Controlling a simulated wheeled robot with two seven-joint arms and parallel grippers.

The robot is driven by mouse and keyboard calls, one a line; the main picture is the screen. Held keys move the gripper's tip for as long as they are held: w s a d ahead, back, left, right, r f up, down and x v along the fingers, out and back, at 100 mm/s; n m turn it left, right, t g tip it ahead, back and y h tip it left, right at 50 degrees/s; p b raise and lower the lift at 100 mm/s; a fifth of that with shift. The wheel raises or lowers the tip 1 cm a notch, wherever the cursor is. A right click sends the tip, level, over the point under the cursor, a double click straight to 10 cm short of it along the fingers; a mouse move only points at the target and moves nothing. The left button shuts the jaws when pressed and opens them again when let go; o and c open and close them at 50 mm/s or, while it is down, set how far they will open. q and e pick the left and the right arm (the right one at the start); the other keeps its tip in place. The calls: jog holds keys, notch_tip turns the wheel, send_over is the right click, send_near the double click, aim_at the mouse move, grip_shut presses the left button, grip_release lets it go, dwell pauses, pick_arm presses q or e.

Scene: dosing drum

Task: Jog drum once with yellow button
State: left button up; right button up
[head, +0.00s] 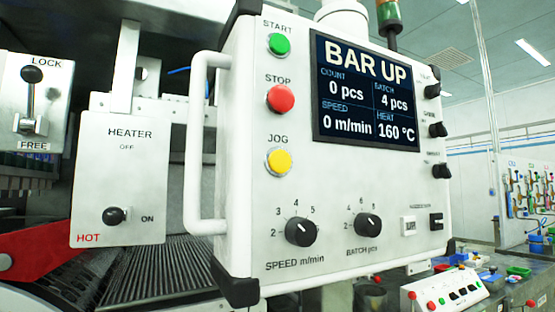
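The yellow JOG button (279,162) is on the left side of the white control panel (350,190), below the red STOP button (281,98) and the green START button (279,45). The button is unobstructed. The panel's display (366,92) reads BAR UP, count 0 pcs, batch 4 pcs, speed 0 m/min, heat 160 °C. No drum can be made out clearly. Neither of my grippers is in view.
A white handle (195,150) stands out from the panel's left edge. Dials for speed (300,232) and batch (367,225) sit below the button. A heater switch box (118,180) and a lock lever (32,100) marked FREE are at left.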

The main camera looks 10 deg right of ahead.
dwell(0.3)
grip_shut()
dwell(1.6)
